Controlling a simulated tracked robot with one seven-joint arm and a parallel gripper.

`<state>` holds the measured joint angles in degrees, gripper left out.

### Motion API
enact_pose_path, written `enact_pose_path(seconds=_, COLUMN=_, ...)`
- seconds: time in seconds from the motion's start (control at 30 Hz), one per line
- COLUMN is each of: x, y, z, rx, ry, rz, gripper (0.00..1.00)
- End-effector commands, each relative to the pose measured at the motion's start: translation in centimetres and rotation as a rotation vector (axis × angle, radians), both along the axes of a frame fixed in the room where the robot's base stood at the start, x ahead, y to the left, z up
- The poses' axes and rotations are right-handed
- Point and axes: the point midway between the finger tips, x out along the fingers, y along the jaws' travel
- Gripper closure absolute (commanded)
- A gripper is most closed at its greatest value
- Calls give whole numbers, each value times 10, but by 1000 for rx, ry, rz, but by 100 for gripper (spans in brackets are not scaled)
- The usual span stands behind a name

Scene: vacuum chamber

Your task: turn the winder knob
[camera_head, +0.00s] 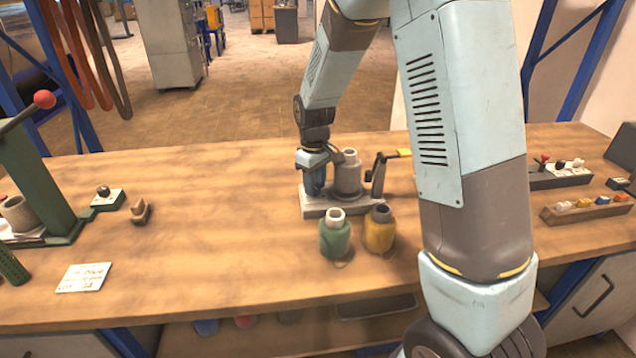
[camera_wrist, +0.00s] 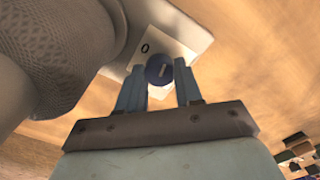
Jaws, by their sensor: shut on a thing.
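The winder stands on the bench in the head view, with a pale base (camera_head: 312,209), a grey spool (camera_head: 347,176) and a crank at its right. My gripper (camera_head: 316,188) points down at the left end of the base, and its fingers hide the knob there. In the wrist view the winder knob (camera_wrist: 159,70) is round and dark blue with a short pale line on its top. The fingers of my gripper (camera_wrist: 160,74) are shut on it, one at each side. A white plate with a "0" mark (camera_wrist: 145,47) lies beside the knob.
A green jar (camera_head: 335,238) and a yellow jar (camera_head: 380,232) stand just in front of the winder. A green press with a red-balled lever (camera_head: 43,100) is at the left. Trays of small parts (camera_head: 588,209) are at the right. The bench's left middle is mostly clear.

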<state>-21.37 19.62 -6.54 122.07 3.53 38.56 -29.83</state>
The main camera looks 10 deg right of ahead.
Motion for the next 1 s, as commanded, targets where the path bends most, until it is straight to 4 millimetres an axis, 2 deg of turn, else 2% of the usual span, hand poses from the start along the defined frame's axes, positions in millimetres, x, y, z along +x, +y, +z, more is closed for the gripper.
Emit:
enact_pose_path(seconds=0.43, x=3, y=2, z=2, rx=4, ry=-9, rz=-9, gripper=96)
enact_pose_path(seconds=0.47, x=3, y=2, z=2, rx=4, ry=-9, rz=-8, gripper=64)
enact_pose_path(seconds=0.5, x=3, y=2, z=2, rx=3, ry=-8, rz=-8, gripper=60)
enact_pose_path(seconds=0.73, x=1, y=1, z=1, rx=1, ry=-4, rz=-9, gripper=40)
enact_pose_path(seconds=1.0, x=1, y=1, z=2, rx=1, ry=-3, rz=-9, gripper=40)
